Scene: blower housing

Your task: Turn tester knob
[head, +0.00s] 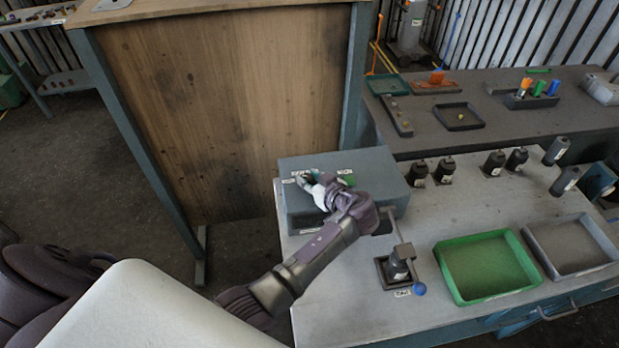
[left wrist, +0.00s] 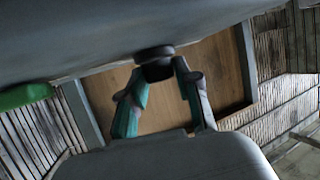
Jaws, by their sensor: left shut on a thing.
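The tester is a grey box (head: 375,165) on the left end of the light workbench, with small white labels on its top. My left gripper (head: 311,181) is at the tester's top, towards its left side. In the left wrist view the dark round knob (left wrist: 154,56) sticks out from the grey tester surface (left wrist: 90,35). My left gripper (left wrist: 159,70) has its fingertips on either side of the knob and is shut on it. My right gripper is not in view.
A green part (head: 347,180) sits on the tester beside my gripper. A fixture with a blue ball handle (head: 419,288), a green tray (head: 451,290) and a grey tray (head: 533,232) stand to the right. Several dark cylinders stand behind. A wooden panel (head: 225,110) rises behind the tester.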

